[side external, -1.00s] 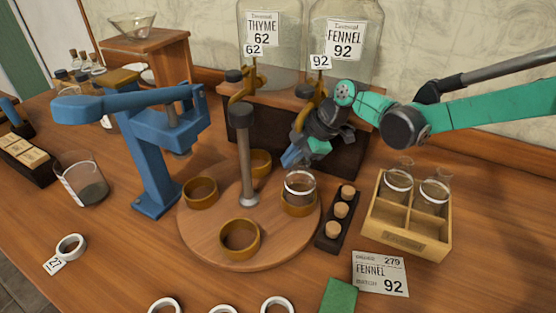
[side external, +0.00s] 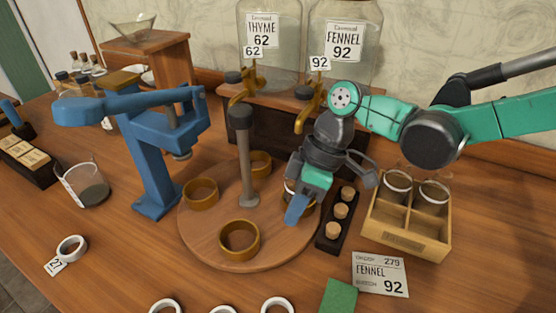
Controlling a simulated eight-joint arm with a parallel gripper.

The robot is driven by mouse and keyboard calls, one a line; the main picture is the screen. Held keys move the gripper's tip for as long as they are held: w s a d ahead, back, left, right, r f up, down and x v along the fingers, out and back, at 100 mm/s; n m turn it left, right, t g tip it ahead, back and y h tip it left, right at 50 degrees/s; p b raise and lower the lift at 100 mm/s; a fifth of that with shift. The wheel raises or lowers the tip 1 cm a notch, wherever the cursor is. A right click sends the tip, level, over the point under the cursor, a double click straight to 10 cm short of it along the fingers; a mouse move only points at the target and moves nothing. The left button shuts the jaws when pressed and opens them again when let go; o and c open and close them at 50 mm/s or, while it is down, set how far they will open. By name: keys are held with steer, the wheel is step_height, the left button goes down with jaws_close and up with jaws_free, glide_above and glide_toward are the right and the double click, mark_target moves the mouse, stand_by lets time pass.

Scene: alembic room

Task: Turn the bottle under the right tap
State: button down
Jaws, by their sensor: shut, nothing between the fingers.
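A wooden turntable (side external: 195,235) with a grey central post (side external: 245,160) carries several brass rings; one empty ring (side external: 240,240) is at its front. The glass bottle sits in the right-hand ring, mostly hidden behind my gripper (side external: 297,212). My gripper is shut and empty, its blue fingers pointing down in front of the bottle; I cannot tell whether they touch it. The right tap (side external: 307,112) is brass, on the jar labelled FENNEL 92 (side external: 345,42). The left tap (side external: 240,90) is on the jar labelled THYME 62 (side external: 263,35).
A dark rack with corks (side external: 340,210) and a wooden crate with two flasks (side external: 410,240) stand right of the turntable. A blue press (side external: 150,150) stands at its left. A FENNEL 92 card (side external: 380,275) and green block (side external: 338,297) lie in front.

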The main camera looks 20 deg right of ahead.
mark_target(292, 231)
steer(key=s+n+h, duration=0.1)
steer(key=n, duration=0.1)
steer(key=s+a+f+n+h, duration=0.1)
steer(key=n+h, duration=0.1)
steer(key=s+a+n+t+h, duration=0.1)
steer(key=n+h, duration=0.1)
steer(key=n, duration=0.1)
steer(key=shift+s+a+f, duration=0.25)
steer(key=shift+s+f, duration=0.05)
steer(key=shift+f, duration=0.1)
steer(key=s+a+r+n+t+h, duration=0.3)
steer(key=a+r+n+t+h, duration=0.15)
steer(key=n+t, duration=0.35)
steer(key=shift+n+g+h, duration=0.35)
steer(key=shift+n+g, duration=0.15)
steer(key=x, duration=1)
steer(key=shift+s+d, duration=0.15)
steer(key=shift+d, duration=0.1)
steer(key=shift+w+d, duration=0.8)
steer(key=shift+w, duration=0.2)
steer(key=shift+w+d, duration=0.45)
steer(key=shift+w, duration=0.1)
